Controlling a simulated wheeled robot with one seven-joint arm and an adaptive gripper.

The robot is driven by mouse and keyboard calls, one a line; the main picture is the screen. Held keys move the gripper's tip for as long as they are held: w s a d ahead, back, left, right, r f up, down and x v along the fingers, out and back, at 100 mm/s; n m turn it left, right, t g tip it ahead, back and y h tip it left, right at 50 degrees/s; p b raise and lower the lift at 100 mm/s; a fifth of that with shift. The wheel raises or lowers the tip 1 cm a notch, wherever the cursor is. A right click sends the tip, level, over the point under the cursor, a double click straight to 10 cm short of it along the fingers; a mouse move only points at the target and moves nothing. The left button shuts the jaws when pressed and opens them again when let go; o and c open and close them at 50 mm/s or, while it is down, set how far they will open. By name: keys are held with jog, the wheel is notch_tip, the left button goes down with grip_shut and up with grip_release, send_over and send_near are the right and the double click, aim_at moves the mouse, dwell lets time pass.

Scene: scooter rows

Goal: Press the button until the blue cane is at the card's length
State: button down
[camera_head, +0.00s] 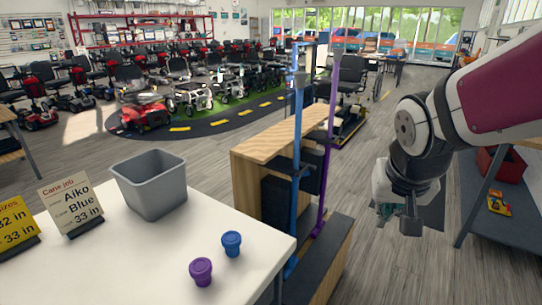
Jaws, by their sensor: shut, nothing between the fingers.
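The blue cane (296,130) stands upright in the wooden stand at centre, held by blue brackets, with its foot low near the table's corner. A purple cane (329,140) stands just right of it. The white card (71,204) on the table reads "Cane job, Aiko, Blue, 33 in". A small blue knob-shaped piece (231,243) and a purple one (201,271) sit on the table; I cannot tell whether either is the button. No length reading on the cane is legible. My gripper (408,226) hangs right of the canes, shut and empty, apart from everything.
The wooden stand (276,139) rises between table and arm. A dark table (510,215) with a red bin is at right. Scooters fill the back left.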

aim_at(297, 209)
jog(key=w+d+f+m+t+y+b, duration=0.1)
jog(key=w+f+m+t+y+b, duration=0.2)
jog(key=w+f, duration=1.2)
jog(key=w+f+m+t+y+b, duration=0.2)
jog(key=w+f+m+b, duration=0.4)
jog(key=w+f, duration=0.9)
jog(key=shift+w+d+m+t+y, duration=0.35)
jog(key=shift+w+m+t+y, duration=0.05)
jog(key=shift+w+y, duration=0.1)
jog(key=shift+f, duration=0.1)
jog(key=w+a+b, duration=0.5)
jog(key=a, duration=0.2)
jog(key=shift+a, duration=0.2)
jog(key=shift+w+a, duration=0.2)
jog(key=shift+a, duration=0.1)
